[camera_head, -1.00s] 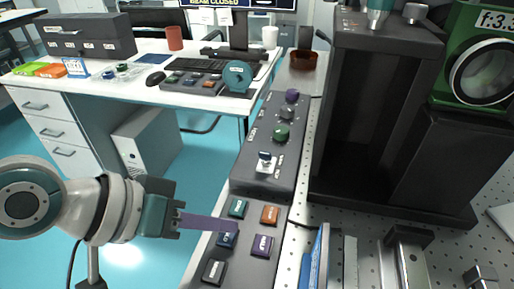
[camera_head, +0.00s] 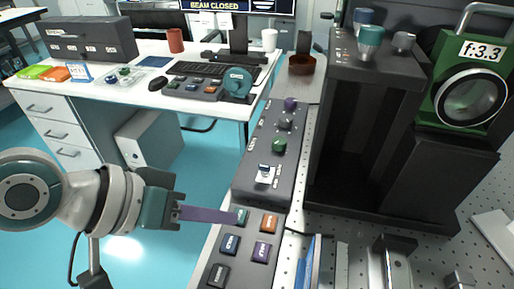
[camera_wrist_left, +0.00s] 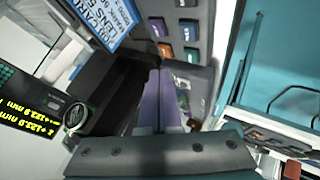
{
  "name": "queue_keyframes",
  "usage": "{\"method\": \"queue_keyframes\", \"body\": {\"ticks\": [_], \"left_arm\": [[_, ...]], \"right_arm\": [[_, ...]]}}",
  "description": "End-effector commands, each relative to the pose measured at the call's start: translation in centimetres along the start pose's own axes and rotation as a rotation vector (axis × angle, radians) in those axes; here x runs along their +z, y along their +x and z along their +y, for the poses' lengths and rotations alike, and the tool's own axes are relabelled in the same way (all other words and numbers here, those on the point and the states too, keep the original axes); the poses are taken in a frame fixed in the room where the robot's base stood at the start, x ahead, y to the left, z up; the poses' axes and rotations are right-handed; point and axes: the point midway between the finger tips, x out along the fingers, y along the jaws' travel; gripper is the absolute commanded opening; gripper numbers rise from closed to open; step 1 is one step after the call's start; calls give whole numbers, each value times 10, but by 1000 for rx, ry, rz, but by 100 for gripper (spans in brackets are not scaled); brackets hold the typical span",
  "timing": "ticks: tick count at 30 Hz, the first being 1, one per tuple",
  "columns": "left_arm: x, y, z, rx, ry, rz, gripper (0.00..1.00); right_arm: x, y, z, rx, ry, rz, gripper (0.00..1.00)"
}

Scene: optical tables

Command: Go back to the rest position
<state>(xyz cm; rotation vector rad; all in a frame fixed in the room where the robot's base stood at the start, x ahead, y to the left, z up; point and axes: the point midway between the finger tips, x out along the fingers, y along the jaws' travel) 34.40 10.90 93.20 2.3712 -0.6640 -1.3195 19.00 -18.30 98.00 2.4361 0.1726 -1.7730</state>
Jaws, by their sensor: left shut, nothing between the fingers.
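My left gripper (camera_head: 232,217) is shut and empty. Its long purple fingers point right, and in the head view their tips appear at the left edge of the button panel (camera_head: 213,254), beside the teal button (camera_head: 241,217). I cannot tell whether they touch it. In the left wrist view the same gripper (camera_wrist_left: 161,75) has its fingers together, with several coloured buttons beyond the tips. My right gripper is not in view.
A panel with knobs and a switch (camera_head: 246,186) lies behind the buttons. A tall dark housing (camera_head: 340,190) and a green lens unit (camera_head: 448,60) stand to the right. A white desk (camera_head: 120,85) is behind left. Open teal floor (camera_head: 165,255) lies below my left arm.

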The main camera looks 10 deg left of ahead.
Motion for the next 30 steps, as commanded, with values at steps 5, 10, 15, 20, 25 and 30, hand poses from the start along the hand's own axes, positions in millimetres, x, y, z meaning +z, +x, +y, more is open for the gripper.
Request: {"method": "queue_keyframes", "body": {"ticks": [5,10,15,20,25,30], "left_arm": [[0,0,0,0,0,0,0],[0,0,0,0,1,-1,0],[16,-10,35,18,77,-49,0],[37,-51,74,-65,219,-116,0],[49,-116,60,-298,241,-184,0],[69,-188,34,-542,160,-279,0]], "right_arm": [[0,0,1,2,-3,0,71],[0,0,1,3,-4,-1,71],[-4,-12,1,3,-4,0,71],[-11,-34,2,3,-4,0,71],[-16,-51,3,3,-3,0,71],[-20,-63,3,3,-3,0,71]]}}
